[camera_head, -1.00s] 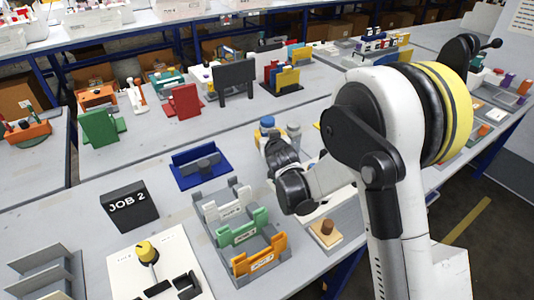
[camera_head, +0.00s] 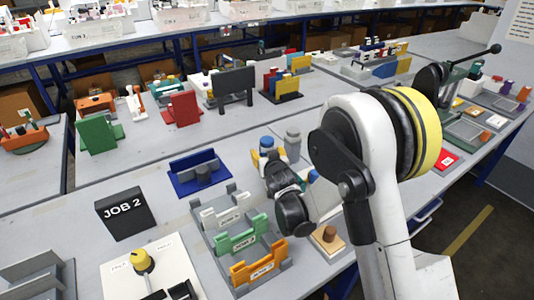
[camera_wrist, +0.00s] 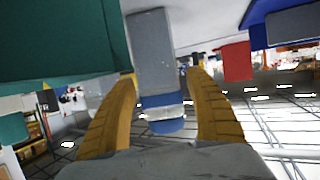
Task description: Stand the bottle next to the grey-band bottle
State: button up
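A grey bottle with a blue band and blue cap (camera_head: 267,142) is upright at the far end of my gripper (camera_head: 268,156) in the head view. In the wrist view the same bottle (camera_wrist: 153,60) appears upside down between the yellow fingers of my gripper (camera_wrist: 162,85). The grey-band bottle (camera_head: 292,142) stands just to the right of the held bottle, with a small gap in the head view. My wrist hides the held bottle's lower part and base there, so contact with the table cannot be told.
A blue stand (camera_head: 200,172) is left of my gripper. A rack with white, green and orange holders (camera_head: 242,240) is in front of it. The JOB 2 sign (camera_head: 126,210) stands farther left.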

jog(key=shift+r, duration=0.1)
jog(key=shift+s+r, duration=0.2)
jog(key=shift+s, duration=0.1)
jog(key=p+v, duration=0.3)
jog(key=v, duration=0.8)
jog(key=s+d+r+m+g+h, duration=0.1)
jog(key=s+d+r, duration=0.3)
jog(key=d+r, duration=0.15)
jog(key=s+d+r+m+g+h, duration=0.1)
jog(key=s+d+r+g+h, duration=0.1)
jog(key=s+d+r, duration=0.4)
jog(key=s+d+g, duration=0.1)
jog(key=s+d, duration=0.3)
jog(key=s, duration=0.5)
jog(key=s+d+g, duration=0.2)
jog(key=s+d, duration=0.1)
jog(key=s, duration=0.6)
jog(key=shift+s+d+f+g, duration=0.15)
jog(key=shift+d+f+g, duration=0.15)
jog(key=shift+d+f, duration=0.1)
